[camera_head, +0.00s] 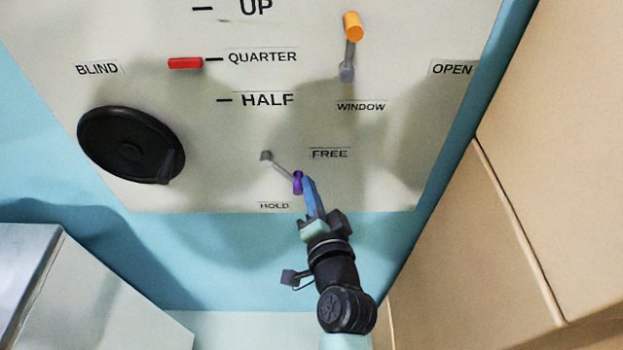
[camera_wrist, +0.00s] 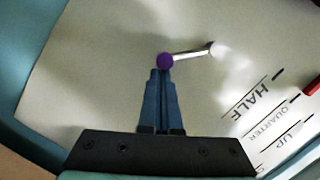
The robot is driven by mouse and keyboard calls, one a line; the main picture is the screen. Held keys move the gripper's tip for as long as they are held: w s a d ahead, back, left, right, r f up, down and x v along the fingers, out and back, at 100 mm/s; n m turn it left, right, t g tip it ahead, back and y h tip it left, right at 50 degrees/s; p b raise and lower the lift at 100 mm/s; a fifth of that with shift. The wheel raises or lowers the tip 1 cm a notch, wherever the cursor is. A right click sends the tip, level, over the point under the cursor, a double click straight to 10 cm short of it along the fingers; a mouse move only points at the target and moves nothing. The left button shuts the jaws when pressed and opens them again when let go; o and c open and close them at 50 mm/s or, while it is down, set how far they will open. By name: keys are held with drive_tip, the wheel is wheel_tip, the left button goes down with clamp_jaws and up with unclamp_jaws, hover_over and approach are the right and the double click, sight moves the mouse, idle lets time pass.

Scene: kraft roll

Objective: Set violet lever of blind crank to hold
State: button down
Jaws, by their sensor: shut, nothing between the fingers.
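The violet lever knob (camera_head: 298,182) sits at the end of a thin grey arm (camera_head: 281,167) that slants down and right from its pivot (camera_head: 265,156). It stands between the FREE label (camera_head: 329,154) and the HOLD label (camera_head: 274,206). The black blind crank disc (camera_head: 130,146) is left of the lever. My gripper (camera_head: 307,182) is shut and empty, with its blue fingertips right at the violet knob. In the wrist view the closed fingertips (camera_wrist: 161,72) are just below the violet knob (camera_wrist: 165,60); I cannot tell if they touch.
A red pointer (camera_head: 185,63) is at the QUARTER mark on the pale panel. An orange-knobbed lever (camera_head: 353,27) is above the WINDOW label. Tan cabinets (camera_head: 555,130) stand on the right. A grey box (camera_head: 90,295) is at lower left.

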drive_tip(key=a+f+m+t+y+b, duration=0.1)
drive_tip(key=a+f+m+t+b, duration=0.1)
drive_tip(key=a+f+m+b, duration=0.2)
drive_tip(key=shift+a+f+m+b, duration=0.4)
drive_tip(key=shift+a+m+b, duration=0.25)
drive_tip(key=shift+m+b, duration=1.5)
drive_tip(key=shift+m+p, duration=0.45)
